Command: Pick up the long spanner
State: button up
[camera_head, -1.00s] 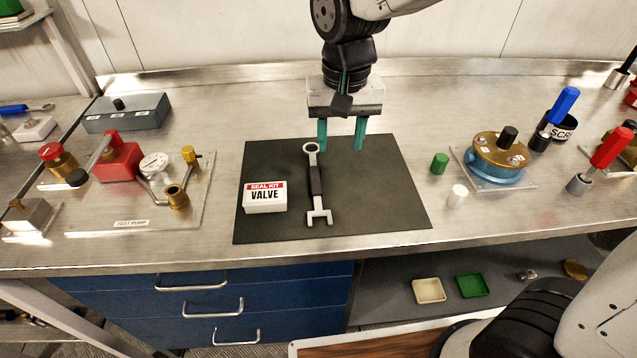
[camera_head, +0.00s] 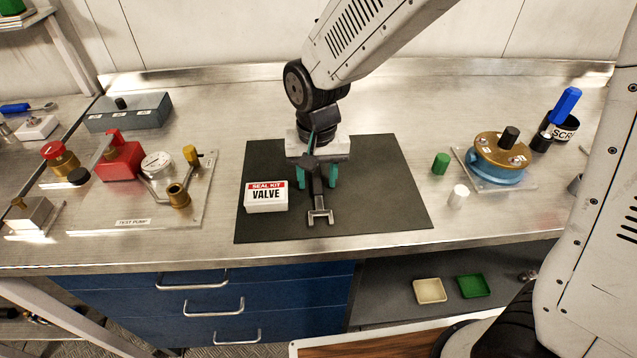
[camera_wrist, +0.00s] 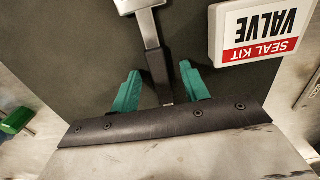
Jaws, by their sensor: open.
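The long spanner (camera_head: 319,215) lies on the dark mat (camera_head: 390,190), its open jaw toward the front edge. It has a dark grip section on its handle. In the wrist view the spanner's handle (camera_wrist: 157,65) runs between the two teal fingers. My gripper (camera_head: 317,182) is above the spanner, open, with one finger on each side of the handle and a gap to each. The ring end of the spanner is hidden behind my gripper. In the wrist view my gripper (camera_wrist: 158,92) shows nothing held.
A white seal kit box (camera_head: 266,197) stands on the mat just left of the spanner, close to my gripper. A green cylinder (camera_head: 441,163) and a white one (camera_head: 458,196) stand right of the mat. The test pump (camera_head: 150,190) is at left. The mat's right side is clear.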

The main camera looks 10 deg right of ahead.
grip_shut()
jog(key=shift+r, duration=0.1)
